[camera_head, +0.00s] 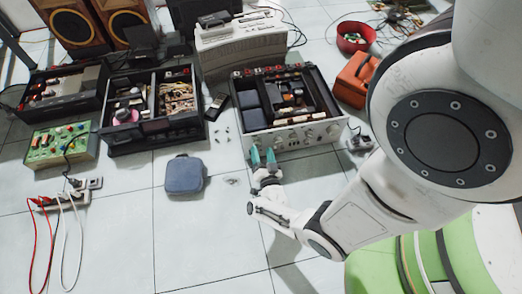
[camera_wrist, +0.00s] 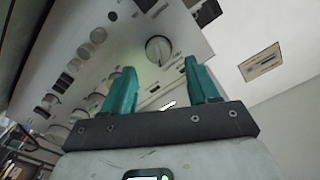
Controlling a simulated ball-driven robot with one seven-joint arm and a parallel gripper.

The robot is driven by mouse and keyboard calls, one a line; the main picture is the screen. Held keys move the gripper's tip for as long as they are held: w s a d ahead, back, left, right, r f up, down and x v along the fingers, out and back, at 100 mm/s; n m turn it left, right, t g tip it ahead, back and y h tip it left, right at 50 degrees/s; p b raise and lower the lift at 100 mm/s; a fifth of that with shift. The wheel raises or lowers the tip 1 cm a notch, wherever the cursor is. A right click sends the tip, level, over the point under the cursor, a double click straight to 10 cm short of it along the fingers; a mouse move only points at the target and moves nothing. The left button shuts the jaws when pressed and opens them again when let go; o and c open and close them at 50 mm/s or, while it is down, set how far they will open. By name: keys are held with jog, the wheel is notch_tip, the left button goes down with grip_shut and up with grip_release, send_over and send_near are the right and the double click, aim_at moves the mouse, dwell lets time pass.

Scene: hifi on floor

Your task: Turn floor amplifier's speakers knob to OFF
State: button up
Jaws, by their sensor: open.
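The amplifier (camera_head: 297,138) sits on the tiled floor with its top open and its silver front panel facing me. In the wrist view the panel (camera_wrist: 115,40) carries several round knobs and small switches. A large round knob (camera_wrist: 158,50) with a pointer line shows just beyond and between my fingertips; I cannot read its label or tell whether it is the speakers knob. My gripper (camera_head: 263,157) is open and empty, its two green fingers pointing at the left part of the panel. In the wrist view the gripper (camera_wrist: 160,66) has no finger visibly closed on the knob.
A blue-grey case (camera_head: 184,175) lies on the floor to the left. Other opened units (camera_head: 150,130) stand further left. An orange box (camera_head: 355,78) and a red bowl (camera_head: 353,37) are behind to the right. The floor in front of the panel is mostly clear.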

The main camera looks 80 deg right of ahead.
aim_at(258, 145)
jog(key=shift+x, duration=1.05)
jog(key=c, duration=1)
jog(key=shift+c, duration=0.2)
jog(key=shift+n, duration=0.3)
jog(key=n, duration=0.6)
jog(key=shift+w+a, duration=0.15)
jog(key=shift+w, duration=0.2)
jog(key=n, duration=0.5)
jog(key=shift+w+a, duration=0.1)
jog(key=shift+w, duration=0.1)
jog(key=shift+n, duration=0.4)
